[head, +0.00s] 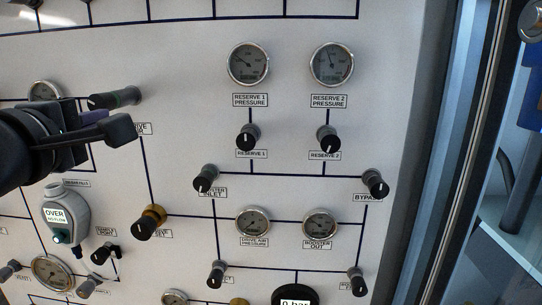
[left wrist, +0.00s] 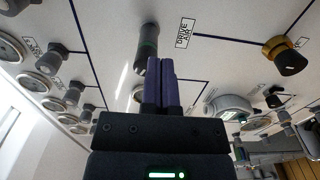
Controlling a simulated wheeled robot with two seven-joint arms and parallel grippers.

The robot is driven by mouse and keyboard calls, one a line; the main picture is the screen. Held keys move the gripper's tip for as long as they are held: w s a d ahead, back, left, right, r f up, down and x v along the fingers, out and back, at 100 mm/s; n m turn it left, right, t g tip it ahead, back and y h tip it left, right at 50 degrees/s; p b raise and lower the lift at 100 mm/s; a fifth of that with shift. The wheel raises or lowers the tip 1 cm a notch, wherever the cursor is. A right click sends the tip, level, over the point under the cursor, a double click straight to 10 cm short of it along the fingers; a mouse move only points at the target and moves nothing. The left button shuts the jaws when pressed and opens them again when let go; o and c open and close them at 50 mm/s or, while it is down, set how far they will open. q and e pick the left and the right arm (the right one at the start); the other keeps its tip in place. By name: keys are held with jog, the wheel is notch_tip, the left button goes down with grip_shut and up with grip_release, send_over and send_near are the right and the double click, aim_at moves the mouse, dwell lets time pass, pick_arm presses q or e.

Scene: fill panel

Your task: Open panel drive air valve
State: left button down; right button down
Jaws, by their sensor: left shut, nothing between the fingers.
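My left gripper (head: 122,130) comes in from the left, just below the knob, and hides part of the label. In the left wrist view its purple fingers (left wrist: 161,68) are together and empty, with their tips close to the knob's lower end. Whether they touch it I cannot tell. My right gripper is not in view.
A brass-collared black knob (head: 150,222) and a grey device reading OVER (head: 66,212) sit below the gripper. RESERVE 1 (head: 248,137) and RESERVE 2 (head: 328,139) knobs, gauges and the BYPASS knob (head: 376,184) lie to the right. A metal frame edge (head: 455,150) bounds the panel.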

pick_arm(q)
jog(key=shift+w+d, duration=0.15)
jog(key=shift+w, duration=1.2)
jog(key=shift+a+r, duration=0.2)
jog(key=shift+a, duration=0.1)
jog(key=shift+d+r, duration=0.1)
jog(key=shift+r, duration=0.15)
jog(key=shift+r+b, duration=0.3)
jog(key=shift+r, duration=0.45)
jog(key=shift+d+r, duration=0.1)
jog(key=shift+r, duration=0.05)
jog(key=shift+s, duration=0.2)
jog(key=b, duration=0.2)
send_near(101, 97)
jog(key=shift+w+d+r, duration=0.25)
jog(key=shift+w+d, duration=0.8)
jog(key=shift+w, duration=0.2)
